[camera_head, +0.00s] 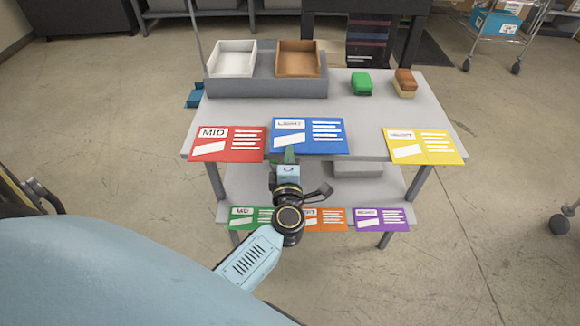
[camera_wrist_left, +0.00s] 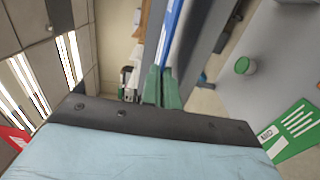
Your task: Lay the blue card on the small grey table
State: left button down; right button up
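The blue card (camera_head: 309,136) lies level at the front edge of the grey table's (camera_head: 350,110) top, between a red and a yellow card. In the left wrist view the blue card (camera_wrist_left: 172,28) shows nearly edge-on. My left gripper (camera_head: 290,153) is at the card's near edge, one green finger showing over it. In the left wrist view the green fingers (camera_wrist_left: 161,80) are close together with the card's edge between them. Whether the card touches the tabletop cannot be told. My right gripper is not in view.
The red card (camera_head: 228,144) and yellow card (camera_head: 422,146) flank it. Green, orange and purple (camera_head: 381,219) cards lie on the lower shelf. Behind are a white tray (camera_head: 232,58), a brown tray (camera_head: 298,58), a green block (camera_head: 361,83) and a brown block (camera_head: 405,83). The tabletop's middle is clear.

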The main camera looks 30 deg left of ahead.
pick_arm(q)
notch_tip(320, 180, down, 3)
jog(key=shift+b, duration=0.55)
jog(key=c, duration=2.1)
grip_release()
jog(key=shift+f, duration=0.2)
jog(key=o, duration=0.4)
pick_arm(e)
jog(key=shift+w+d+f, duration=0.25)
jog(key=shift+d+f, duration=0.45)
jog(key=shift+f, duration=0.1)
pick_arm(q)
jog(key=v, duration=1.2)
jog(key=shift+r+p, duration=0.15)
jog(key=shift+p, duration=0.15)
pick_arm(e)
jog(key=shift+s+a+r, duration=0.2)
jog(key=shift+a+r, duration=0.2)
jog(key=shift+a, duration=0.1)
